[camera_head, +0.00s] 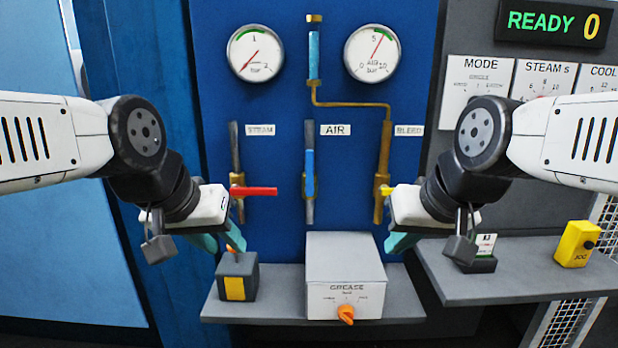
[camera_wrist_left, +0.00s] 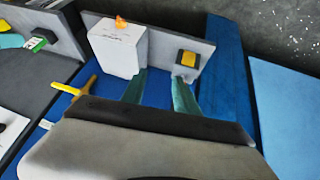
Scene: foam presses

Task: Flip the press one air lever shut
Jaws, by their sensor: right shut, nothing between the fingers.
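The AIR lever (camera_head: 309,165) has a blue handle standing upright, in line with its grey pipe, below the AIR label (camera_head: 335,129). The red STEAM lever (camera_head: 254,191) lies level, pointing right. The yellow BLEED lever (camera_head: 386,190) is partly hidden by my right gripper. It also shows in the left wrist view (camera_wrist_left: 84,89). My left gripper (camera_head: 221,240) is below and left of the AIR lever, near the shelf. Its teal fingers are apart and empty in the left wrist view (camera_wrist_left: 160,82). My right gripper (camera_head: 401,242) is shut and empty, below and right of the AIR lever.
A grey GREASE box (camera_head: 345,262) with an orange knob stands on the shelf (camera_head: 270,309) between the grippers. A dark block with a yellow patch (camera_head: 235,288) stands close below my left gripper. Gauges (camera_head: 255,53) are above. The panel before the AIR lever is clear.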

